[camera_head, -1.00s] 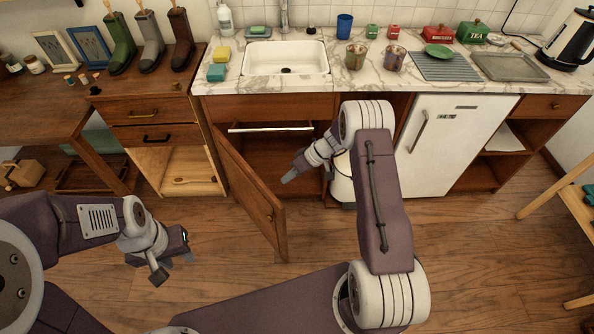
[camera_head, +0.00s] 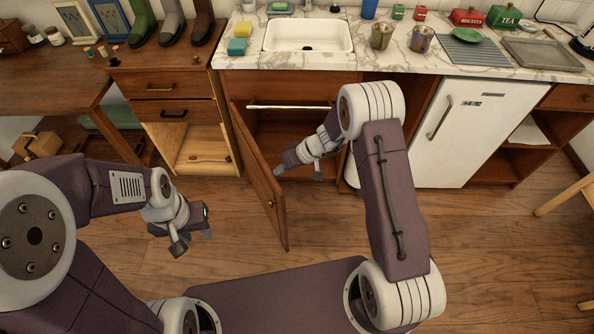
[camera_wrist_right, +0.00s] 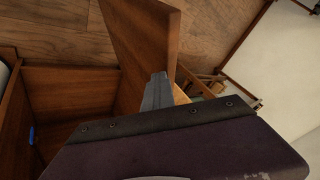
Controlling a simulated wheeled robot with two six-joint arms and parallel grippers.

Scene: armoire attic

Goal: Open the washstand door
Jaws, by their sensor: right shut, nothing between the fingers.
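The washstand door (camera_head: 258,172) is a brown wooden panel with a small knob, below the sink counter. It stands open, swung out to the left from the dark cabinet interior (camera_head: 290,150). My right gripper (camera_head: 280,169) is shut and empty, at the inner side of the door. In the right wrist view its fingers (camera_wrist_right: 157,92) are against or very near the door panel (camera_wrist_right: 142,45); contact is hard to tell. My left gripper (camera_head: 208,226) hangs over the floor left of the door, apart from it; its finger gap is unclear.
A white fridge (camera_head: 455,130) stands right of the washstand. A drawer unit (camera_head: 165,90) with an open lower shelf is to the left. The counter holds a sink (camera_head: 308,36), cups and tins. Floor is clear around the door's free edge.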

